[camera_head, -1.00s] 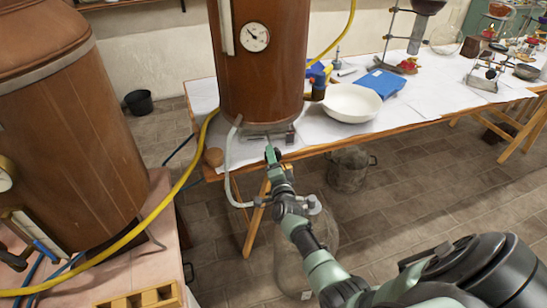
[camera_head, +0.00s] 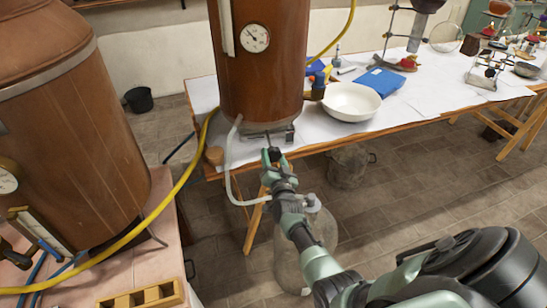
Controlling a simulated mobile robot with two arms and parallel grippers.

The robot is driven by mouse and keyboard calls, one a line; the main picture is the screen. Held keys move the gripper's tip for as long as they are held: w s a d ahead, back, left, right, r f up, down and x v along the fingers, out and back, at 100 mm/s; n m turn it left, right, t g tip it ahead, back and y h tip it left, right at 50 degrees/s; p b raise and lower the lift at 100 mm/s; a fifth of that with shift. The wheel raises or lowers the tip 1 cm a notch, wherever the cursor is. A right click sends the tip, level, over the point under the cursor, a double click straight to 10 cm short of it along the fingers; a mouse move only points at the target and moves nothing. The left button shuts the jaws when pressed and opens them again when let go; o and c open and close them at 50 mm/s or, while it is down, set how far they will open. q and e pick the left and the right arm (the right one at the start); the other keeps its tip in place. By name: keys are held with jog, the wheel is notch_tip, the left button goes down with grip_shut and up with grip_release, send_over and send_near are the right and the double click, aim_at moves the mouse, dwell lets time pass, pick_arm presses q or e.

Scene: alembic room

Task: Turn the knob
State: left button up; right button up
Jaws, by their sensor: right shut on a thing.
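A copper-brown boiler (camera_head: 262,85) with a round white gauge (camera_head: 255,38) stands on the white-covered table. My right gripper (camera_head: 271,153) reaches up to the front of the boiler's base, at the table's front edge. It is shut on a small part there, which I take to be the knob; the fingers mostly hide it, and its angle cannot be told. A small metal fitting (camera_head: 290,133) sticks out just right of the fingers. My left gripper is not in view.
A pale hose (camera_head: 229,165) hangs left of my right gripper. A white bowl (camera_head: 351,102) and a blue packet (camera_head: 381,81) stand to the right on the table. A glass vessel (camera_head: 300,262) is below my arm. A larger boiler (camera_head: 70,130) fills the left.

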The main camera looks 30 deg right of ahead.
jog(key=shift+f, duration=0.15)
dwell(0.3)
jog(key=o, duration=1.1)
jog(key=shift+o, duration=1.3)
jog(key=v, duration=0.8)
jog(key=shift+p, duration=0.3)
jog(key=shift+w, duration=0.1)
